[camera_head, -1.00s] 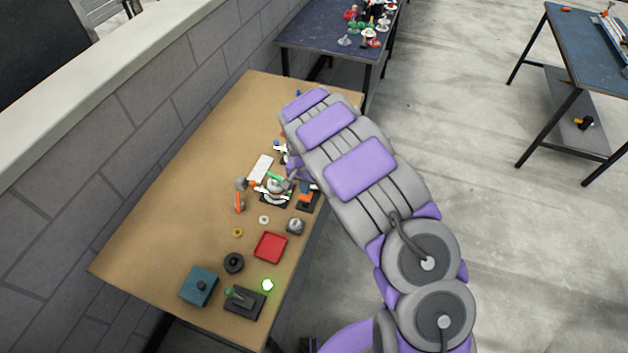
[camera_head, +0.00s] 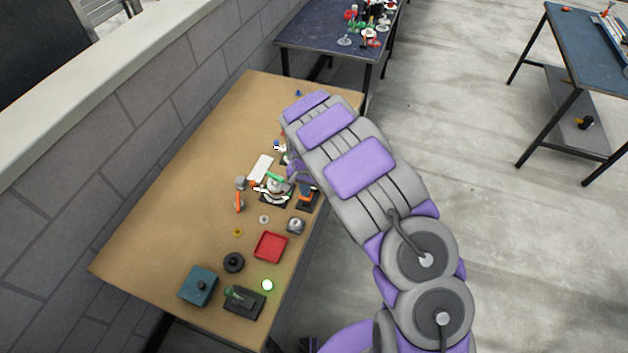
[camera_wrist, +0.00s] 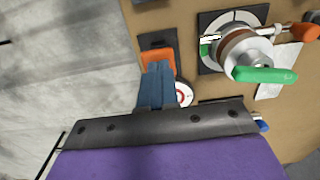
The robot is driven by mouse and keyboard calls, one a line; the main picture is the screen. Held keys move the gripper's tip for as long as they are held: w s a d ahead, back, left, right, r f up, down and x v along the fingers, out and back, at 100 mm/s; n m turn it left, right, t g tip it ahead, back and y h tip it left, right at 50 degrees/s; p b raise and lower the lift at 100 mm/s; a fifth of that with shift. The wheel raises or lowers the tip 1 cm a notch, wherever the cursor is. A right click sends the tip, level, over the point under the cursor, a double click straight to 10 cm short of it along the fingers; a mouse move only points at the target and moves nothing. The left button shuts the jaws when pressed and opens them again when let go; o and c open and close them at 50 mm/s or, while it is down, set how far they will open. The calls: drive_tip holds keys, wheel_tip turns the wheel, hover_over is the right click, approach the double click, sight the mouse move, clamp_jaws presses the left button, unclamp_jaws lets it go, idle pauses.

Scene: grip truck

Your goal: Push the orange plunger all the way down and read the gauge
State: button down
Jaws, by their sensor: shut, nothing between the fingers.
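The orange plunger (camera_wrist: 157,57) sits on a dark plate at the upper middle of the wrist view. It also shows in the head view (camera_head: 306,196) at the table's right edge. My gripper (camera_wrist: 157,68), with blue fingers, is shut and empty. Its tips are right at the plunger and overlap its lower edge in the wrist view; I cannot tell if they touch. A round white dial with red markings (camera_wrist: 184,93), perhaps the gauge, is beside the fingers and partly hidden by them. Its reading is not legible.
A valve with a green handle (camera_wrist: 262,74) stands close on the right in the wrist view. In the head view, a red tray (camera_head: 270,247), a teal box (camera_head: 198,286) and a lever box (camera_head: 245,302) are nearer. The table's left side is clear.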

drive_tip(key=shift+f, duration=1.3)
idle(0.4)
drive_tip(key=shift+r+p, duration=0.45)
drive_tip(key=shift+r, duration=1.45)
drive_tip(key=shift+r, duration=0.15)
drive_tip(key=shift+r+p, duration=0.7)
drive_tip(key=shift+r, duration=1.65)
